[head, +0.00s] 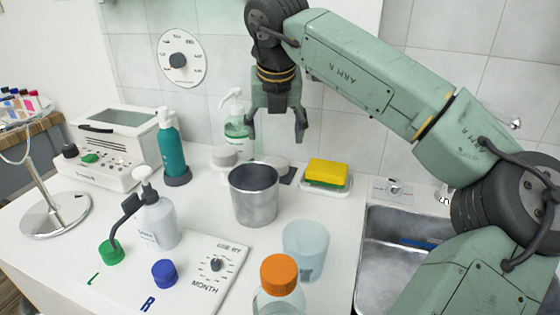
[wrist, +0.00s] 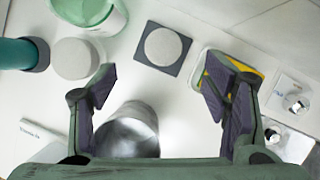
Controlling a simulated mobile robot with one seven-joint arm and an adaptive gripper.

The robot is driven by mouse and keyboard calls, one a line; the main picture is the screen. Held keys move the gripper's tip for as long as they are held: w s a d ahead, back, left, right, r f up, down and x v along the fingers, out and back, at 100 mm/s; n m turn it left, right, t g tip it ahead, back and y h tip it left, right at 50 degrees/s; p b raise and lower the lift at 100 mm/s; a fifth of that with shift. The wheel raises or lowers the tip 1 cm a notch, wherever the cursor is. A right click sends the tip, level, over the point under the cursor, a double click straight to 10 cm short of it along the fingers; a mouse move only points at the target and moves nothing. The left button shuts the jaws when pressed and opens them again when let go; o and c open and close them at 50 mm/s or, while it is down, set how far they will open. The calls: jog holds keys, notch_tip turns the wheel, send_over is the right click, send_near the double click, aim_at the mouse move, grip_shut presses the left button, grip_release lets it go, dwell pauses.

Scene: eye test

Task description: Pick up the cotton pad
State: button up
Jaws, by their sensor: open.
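A pale grey, round, flat disc that looks like the cotton pad (wrist: 163,46) lies on a dark square mat (wrist: 146,58) in the wrist view. In the head view the pad (head: 277,162) and mat (head: 288,175) show behind the metal cup, which may hide part of them. My gripper (head: 277,138) is open and empty, above the counter near the back wall. In the wrist view my gripper (wrist: 160,82) has its fingers wide apart, and the pad appears beyond the fingertips, between them sideways.
A metal cup (head: 255,198) stands in front of the pad. A white round piece (head: 224,157) and soap bottle (head: 237,130) are left of it. A yellow sponge (head: 326,172) on a tray is right. Further right is a sink (head: 378,252).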

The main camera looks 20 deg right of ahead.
aim_at(277, 161)
jog(key=x, duration=0.4)
jog(key=shift+s, duration=0.1)
jog(key=p+x, duration=0.2)
jog(key=x, duration=0.3)
jog(key=shift+d+f, duration=0.1)
jog(key=shift+f, duration=0.35)
jog(key=shift+c, duration=0.3)
jog(key=c, duration=0.7)
jog(key=shift+c, duration=0.4)
jog(key=shift+r, duration=0.15)
